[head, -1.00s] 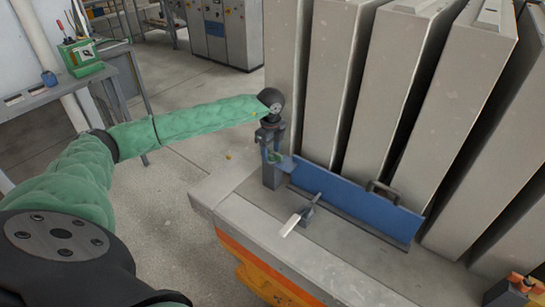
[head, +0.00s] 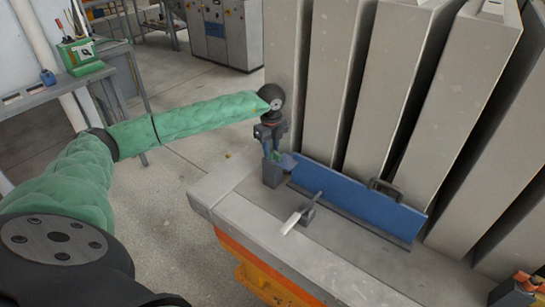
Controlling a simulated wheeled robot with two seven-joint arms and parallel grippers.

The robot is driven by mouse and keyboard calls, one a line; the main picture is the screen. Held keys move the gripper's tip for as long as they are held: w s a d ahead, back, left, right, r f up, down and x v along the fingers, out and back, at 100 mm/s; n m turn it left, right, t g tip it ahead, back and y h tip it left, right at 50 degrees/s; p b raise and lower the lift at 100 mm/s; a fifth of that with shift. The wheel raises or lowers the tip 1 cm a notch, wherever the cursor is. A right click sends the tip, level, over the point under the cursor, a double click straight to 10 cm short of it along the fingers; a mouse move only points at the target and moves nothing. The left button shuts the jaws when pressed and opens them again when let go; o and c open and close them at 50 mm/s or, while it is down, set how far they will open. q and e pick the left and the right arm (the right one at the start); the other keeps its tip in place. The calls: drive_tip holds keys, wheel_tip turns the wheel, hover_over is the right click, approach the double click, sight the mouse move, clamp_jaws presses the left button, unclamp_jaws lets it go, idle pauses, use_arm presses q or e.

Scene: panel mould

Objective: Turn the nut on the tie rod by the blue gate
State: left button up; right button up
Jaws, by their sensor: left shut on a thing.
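The blue gate (head: 360,203) is a long low panel standing on the grey bench top, with a dark handle on its upper edge. My left gripper (head: 271,152) points down at the gate's left end, above a dark grey block (head: 272,174). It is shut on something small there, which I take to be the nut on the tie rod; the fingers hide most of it. A rod with a pale flat end (head: 292,222) sticks out in front of the gate. My right gripper does not show.
Several tall grey panels (head: 400,90) stand upright close behind the gate. The bench edge (head: 240,222) has an orange frame below. A small orange and dark object (head: 522,285) sits at the lower right. A side table (head: 45,88) stands at the left.

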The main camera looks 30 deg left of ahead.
use_arm(q)
drive_tip(key=shift+m, duration=0.3)
drive_tip(key=shift+w+f+m+b, duration=0.1)
drive_tip(key=shift+f+m+b, duration=0.1)
drive_tip(key=shift+m+b, duration=0.65)
drive_tip(key=shift+r+m+b, duration=0.2)
drive_tip(key=shift+m+b, duration=0.15)
drive_tip(key=shift+m, duration=0.5)
drive_tip(key=shift+f+m+b, duration=0.2)
drive_tip(key=shift+m+b, duration=0.3)
drive_tip(key=shift+b, duration=0.1)
drive_tip(key=shift+d+m+b, duration=0.1)
drive_tip(key=shift+m+b, duration=0.2)
drive_tip(key=shift+m, duration=0.2)
drive_tip(key=shift+r+m, duration=0.25)
drive_tip(key=shift+m, duration=0.45)
